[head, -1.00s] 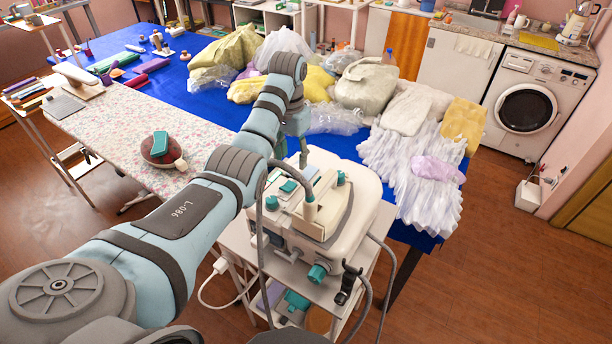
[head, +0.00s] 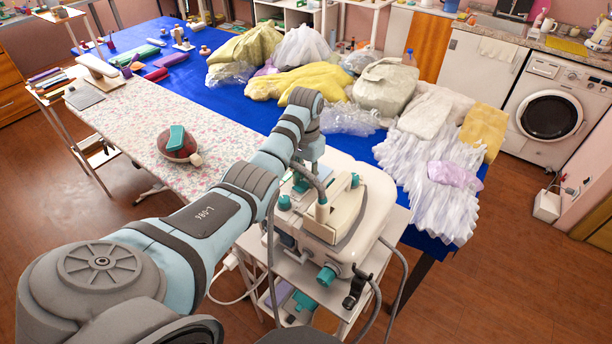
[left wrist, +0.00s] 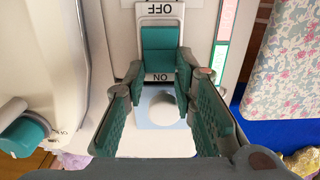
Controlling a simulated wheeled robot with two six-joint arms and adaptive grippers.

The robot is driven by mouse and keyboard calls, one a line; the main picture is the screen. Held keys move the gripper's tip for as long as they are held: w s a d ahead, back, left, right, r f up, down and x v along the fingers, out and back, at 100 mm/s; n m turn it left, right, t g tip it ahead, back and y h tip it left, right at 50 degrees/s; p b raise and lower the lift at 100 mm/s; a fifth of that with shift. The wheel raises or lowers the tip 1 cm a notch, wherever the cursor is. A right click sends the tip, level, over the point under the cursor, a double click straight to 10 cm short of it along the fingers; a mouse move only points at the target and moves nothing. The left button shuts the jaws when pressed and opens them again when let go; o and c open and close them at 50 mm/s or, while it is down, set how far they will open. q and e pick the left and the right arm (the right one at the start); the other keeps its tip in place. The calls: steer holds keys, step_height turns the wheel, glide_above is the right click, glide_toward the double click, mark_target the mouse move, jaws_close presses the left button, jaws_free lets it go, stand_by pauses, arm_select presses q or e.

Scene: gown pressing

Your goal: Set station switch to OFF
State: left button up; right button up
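The station (head: 345,262), a pale unit with teal knobs, stands on a small trolley in the head view. Its switch (left wrist: 162,45) is a teal rocker in a pale frame in the left wrist view. The OFF label (left wrist: 162,9) is at the picture's top and the ON label (left wrist: 160,77) below the rocker, both upside down. My left gripper (left wrist: 161,73) is open and empty, its teal-padded fingers on either side of the rocker's lower end; contact is unclear. In the head view the gripper (head: 303,183) points down at the station. Which way the rocker is tilted is unclear.
A floral ironing board (head: 133,118) stands left of the station. Behind is a blue table (head: 235,113) with garments and plastic-wrapped bundles. Grey hoses loop around the station's front. A white ruffled gown (head: 435,205) hangs over the table's right edge.

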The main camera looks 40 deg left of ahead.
arm_select(q)
jaws_close()
steer(key=t, duration=0.1)
steer(key=s+t, duration=0.1)
steer(key=t, duration=0.1)
steer(key=shift+s+a+r, duration=0.1)
steer(key=shift+r, duration=0.1)
steer(key=shift+s+r+t, duration=0.1)
steer(key=shift+s+t, duration=0.1)
steer(key=shift+t, duration=0.8)
steer(key=o, duration=0.8)
jaws_free()
steer(key=shift+c, duration=0.2)
steer(key=shift+r, duration=0.15)
